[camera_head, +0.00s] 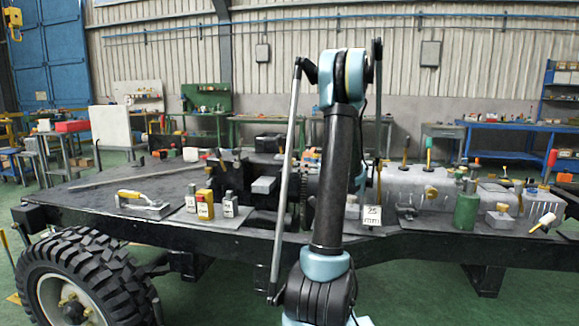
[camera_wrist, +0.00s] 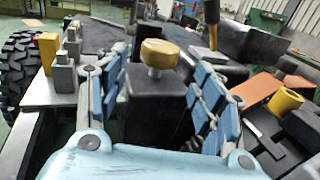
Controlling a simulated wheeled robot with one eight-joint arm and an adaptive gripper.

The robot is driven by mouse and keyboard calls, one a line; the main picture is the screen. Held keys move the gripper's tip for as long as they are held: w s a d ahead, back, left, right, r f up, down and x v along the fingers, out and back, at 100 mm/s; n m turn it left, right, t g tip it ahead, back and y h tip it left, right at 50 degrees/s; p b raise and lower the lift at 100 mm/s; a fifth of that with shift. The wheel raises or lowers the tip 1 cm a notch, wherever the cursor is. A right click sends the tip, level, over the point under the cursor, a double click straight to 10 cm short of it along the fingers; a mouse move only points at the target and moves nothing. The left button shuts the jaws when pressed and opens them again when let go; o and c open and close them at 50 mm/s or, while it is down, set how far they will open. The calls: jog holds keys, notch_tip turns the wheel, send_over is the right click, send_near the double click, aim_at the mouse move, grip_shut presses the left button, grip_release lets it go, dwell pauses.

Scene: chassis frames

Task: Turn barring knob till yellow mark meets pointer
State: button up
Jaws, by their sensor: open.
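In the wrist view a round brass-coloured knob (camera_wrist: 160,53) on a short metal stem stands on top of a dark block (camera_wrist: 152,107). My gripper (camera_wrist: 156,66) is open, with one blue-padded finger on the left of the knob and the other on the right. Gaps show between the fingers and the knob, so it looks ungripped. I cannot tell for sure that this is the barring knob. No yellow mark or pointer can be made out on it. In the head view my arm hides the gripper and this knob.
The dark chassis frame (camera_head: 95,193) spans the head view, with a big tyre (camera_head: 85,277) at left. Small blocks (camera_head: 204,204), a green cylinder (camera_head: 466,211) and a "25 mm" sign (camera_head: 372,215) stand on it. An orange-brown plate (camera_wrist: 259,88) and yellow cylinder (camera_wrist: 284,102) lie right of my gripper.

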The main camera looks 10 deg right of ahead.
aim_at(290, 162)
jog(key=x, duration=0.7)
jog(key=shift+w+a, duration=0.1)
jog(key=c, duration=1.1)
